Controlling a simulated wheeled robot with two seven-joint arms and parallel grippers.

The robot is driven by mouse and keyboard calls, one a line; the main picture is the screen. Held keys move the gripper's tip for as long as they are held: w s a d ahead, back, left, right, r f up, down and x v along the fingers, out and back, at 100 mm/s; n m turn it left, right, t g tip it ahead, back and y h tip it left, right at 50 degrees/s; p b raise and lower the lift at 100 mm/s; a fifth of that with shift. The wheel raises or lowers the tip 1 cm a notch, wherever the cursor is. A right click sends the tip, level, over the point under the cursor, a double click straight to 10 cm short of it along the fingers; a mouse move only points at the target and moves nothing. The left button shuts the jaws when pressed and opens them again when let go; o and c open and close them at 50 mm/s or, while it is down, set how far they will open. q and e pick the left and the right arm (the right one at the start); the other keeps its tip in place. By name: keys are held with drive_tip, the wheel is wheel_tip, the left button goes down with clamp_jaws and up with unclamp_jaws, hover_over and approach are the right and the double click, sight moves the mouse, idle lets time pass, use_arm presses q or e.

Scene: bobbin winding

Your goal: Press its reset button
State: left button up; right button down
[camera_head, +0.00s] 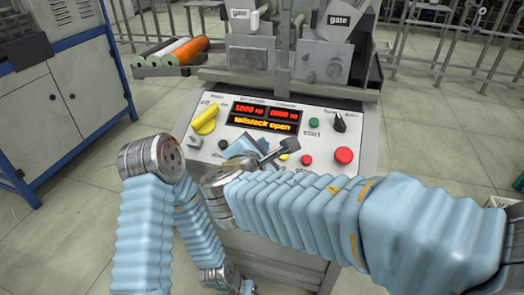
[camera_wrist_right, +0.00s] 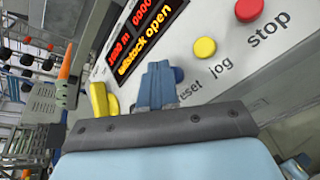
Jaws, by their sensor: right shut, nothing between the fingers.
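The winder's control panel (camera_head: 325,119) faces me, its display (camera_head: 263,125) reading "tailstock open". The reset button is a small blue cap (camera_wrist_right: 178,74) in the right wrist view, partly behind my fingers, with the first letter of its label hidden. In the head view I cannot make it out behind my right gripper. My right gripper (camera_wrist_right: 158,70) is shut and empty, with its blue fingertips over the panel right beside the blue button. I cannot tell whether they touch it.
A yellow jog button (camera_wrist_right: 204,47) and a red stop button (camera_wrist_right: 248,9) sit near the reset button. The panel also has a yellow knob (camera_head: 206,119), a green start button (camera_head: 314,123) and a large red button (camera_head: 343,156). A blue-framed cabinet (camera_head: 62,92) stands left.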

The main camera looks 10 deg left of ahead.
drive_tip(key=shift+w+f+b, duration=0.15)
drive_tip(key=shift+f+b, duration=0.3)
idle(0.4)
drive_tip(key=shift+r, duration=0.1)
drive_tip(key=shift+s+r+p, duration=0.3)
drive_tip(key=shift+r+p, duration=0.2)
drive_tip(key=shift+r, duration=0.15)
drive_tip(key=r+p, duration=0.1)
drive_tip(key=s+r+p, duration=0.1)
drive_tip(key=r, duration=0.1)
drive_tip(key=s+r+p, duration=0.1)
drive_tip(key=shift+s+r, duration=0.1)
drive_tip(key=shift+r, duration=0.2)
idle(0.7)
